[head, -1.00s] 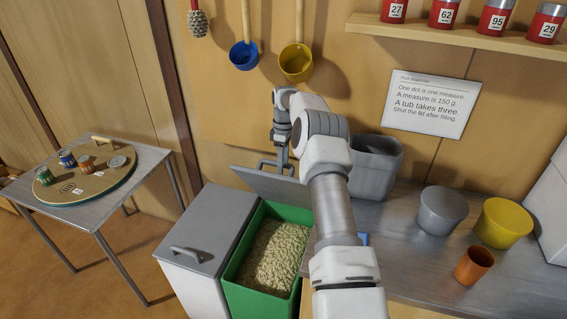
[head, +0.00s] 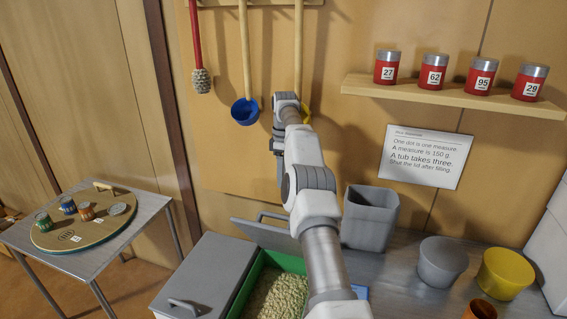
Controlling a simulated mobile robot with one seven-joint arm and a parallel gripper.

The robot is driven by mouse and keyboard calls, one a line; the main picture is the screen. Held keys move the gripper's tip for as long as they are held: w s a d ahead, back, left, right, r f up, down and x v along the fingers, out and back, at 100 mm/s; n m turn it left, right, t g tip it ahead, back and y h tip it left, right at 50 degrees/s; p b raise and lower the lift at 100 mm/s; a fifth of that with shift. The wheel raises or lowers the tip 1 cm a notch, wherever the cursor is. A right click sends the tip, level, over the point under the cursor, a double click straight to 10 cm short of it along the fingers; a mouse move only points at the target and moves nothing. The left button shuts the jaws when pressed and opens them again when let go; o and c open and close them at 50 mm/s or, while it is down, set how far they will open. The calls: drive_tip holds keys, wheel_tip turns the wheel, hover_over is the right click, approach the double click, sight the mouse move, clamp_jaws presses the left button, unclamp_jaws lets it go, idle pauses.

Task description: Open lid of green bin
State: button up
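The green bin (head: 238,301) is at the bottom centre, filled with pale pellets (head: 277,296). Its grey lid (head: 262,235) is raised and tilted back behind the opening, with its handle (head: 268,215) at the upper edge. My gripper (head: 281,186) hangs above the lid handle, apparently apart from it. My arm hides part of the gripper, and its fingers are too small and covered to tell open from shut. My arm also covers the right part of the bin and lid.
A closed grey-lidded bin (head: 206,268) stands left of the green one. A grey square container (head: 369,221), a grey tub (head: 441,264) and a yellow tub (head: 505,274) stand right. A blue ladle (head: 245,113) hangs behind. A side table (head: 152,212) holds a round board.

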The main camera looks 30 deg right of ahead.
drive_tip(key=shift+r+p, duration=1.05)
drive_tip(key=shift+r, duration=0.15)
